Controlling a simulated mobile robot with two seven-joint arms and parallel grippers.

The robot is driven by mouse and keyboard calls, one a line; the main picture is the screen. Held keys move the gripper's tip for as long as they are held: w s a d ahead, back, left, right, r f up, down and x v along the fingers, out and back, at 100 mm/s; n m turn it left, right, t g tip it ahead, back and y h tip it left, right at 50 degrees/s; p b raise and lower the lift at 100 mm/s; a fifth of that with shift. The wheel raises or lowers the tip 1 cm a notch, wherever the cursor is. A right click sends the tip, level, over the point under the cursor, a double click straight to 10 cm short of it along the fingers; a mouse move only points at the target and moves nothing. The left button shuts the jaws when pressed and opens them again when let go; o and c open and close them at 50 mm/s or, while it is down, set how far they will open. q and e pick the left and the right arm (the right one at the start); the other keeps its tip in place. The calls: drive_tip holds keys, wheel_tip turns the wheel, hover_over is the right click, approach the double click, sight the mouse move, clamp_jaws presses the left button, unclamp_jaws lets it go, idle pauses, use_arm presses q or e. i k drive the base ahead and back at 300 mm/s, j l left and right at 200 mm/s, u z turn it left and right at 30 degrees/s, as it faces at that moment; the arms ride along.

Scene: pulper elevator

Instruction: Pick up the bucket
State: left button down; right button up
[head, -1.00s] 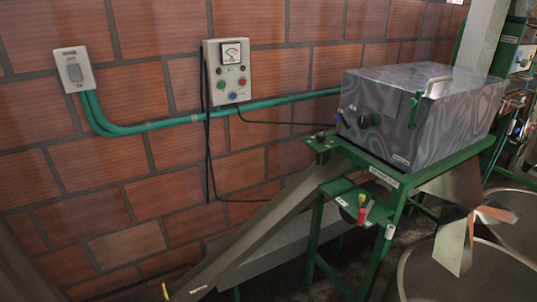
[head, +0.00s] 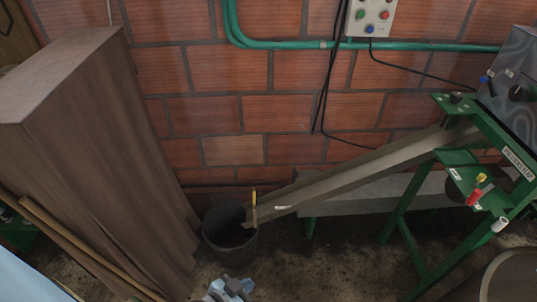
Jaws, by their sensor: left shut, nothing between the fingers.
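The dark bucket (head: 229,256) stands upright on the floor near the brick wall, below the lower end of a sloping metal chute (head: 345,178). The chute's end and a yellow-handled piece overlap its right rim. Its inside looks dark, and I cannot make out a handle. My left gripper (head: 228,290) shows only in part at the bottom edge. It is shut and empty, lower in the picture than the bucket and apart from it. My right gripper is not in view.
A tall brown wooden cabinet-like block (head: 105,150) stands left of the bucket, with wooden poles (head: 85,250) leaning low in front. The green machine frame (head: 408,235) stands at the right. The dark floor (head: 330,275) between is mostly clear.

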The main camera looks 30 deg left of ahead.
sight(234, 245)
drive_tip(key=u, duration=1.25)
